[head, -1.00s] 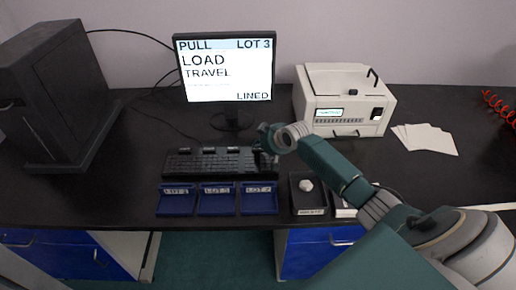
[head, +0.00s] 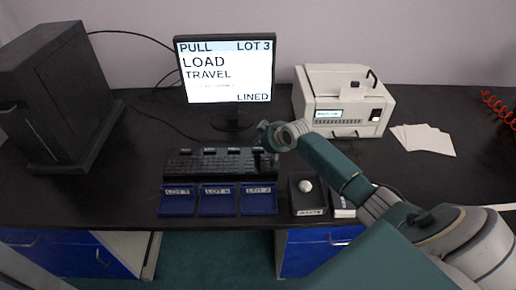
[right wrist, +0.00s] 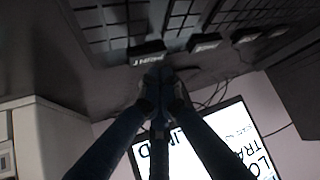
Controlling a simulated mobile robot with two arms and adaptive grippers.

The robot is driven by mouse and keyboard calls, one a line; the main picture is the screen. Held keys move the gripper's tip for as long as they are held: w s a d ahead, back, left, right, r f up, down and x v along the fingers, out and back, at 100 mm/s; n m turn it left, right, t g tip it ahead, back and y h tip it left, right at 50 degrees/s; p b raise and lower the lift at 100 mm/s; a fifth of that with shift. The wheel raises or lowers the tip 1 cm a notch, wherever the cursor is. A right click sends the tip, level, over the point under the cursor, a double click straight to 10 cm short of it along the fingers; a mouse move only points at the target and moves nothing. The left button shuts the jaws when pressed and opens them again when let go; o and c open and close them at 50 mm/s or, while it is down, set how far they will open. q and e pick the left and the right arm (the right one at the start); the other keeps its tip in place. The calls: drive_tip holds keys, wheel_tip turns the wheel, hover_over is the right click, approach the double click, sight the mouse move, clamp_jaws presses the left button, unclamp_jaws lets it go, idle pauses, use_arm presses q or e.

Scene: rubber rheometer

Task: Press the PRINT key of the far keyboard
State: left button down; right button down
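The black keyboard (head: 212,165) lies below the monitor, with several raised labelled keys along its back edge. The PRINT key (right wrist: 147,53) shows upside down in the right wrist view, at the keyboard's edge. In the head view my right gripper hides the keyboard's back right corner. My right gripper (head: 264,140) reaches in from the right and points down there. In the right wrist view its two fingers (right wrist: 160,80) come together at the tips, empty, right by the PRINT key. I cannot tell whether they touch it. My left gripper is not in view.
The monitor (head: 226,68) stands behind the keyboard. Blue trays (head: 219,207) lie in front, with a dark tray (head: 308,209) holding a white lump at their right. A white machine (head: 341,102) stands back right, near white sheets (head: 424,139). A dark cabinet (head: 58,95) stands left.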

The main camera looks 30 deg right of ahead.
sight(259, 150)
drive_tip(key=shift+r+p, duration=2.45)
drive_tip(key=shift+r, duration=0.15)
drive_tip(key=shift+f, duration=0.1)
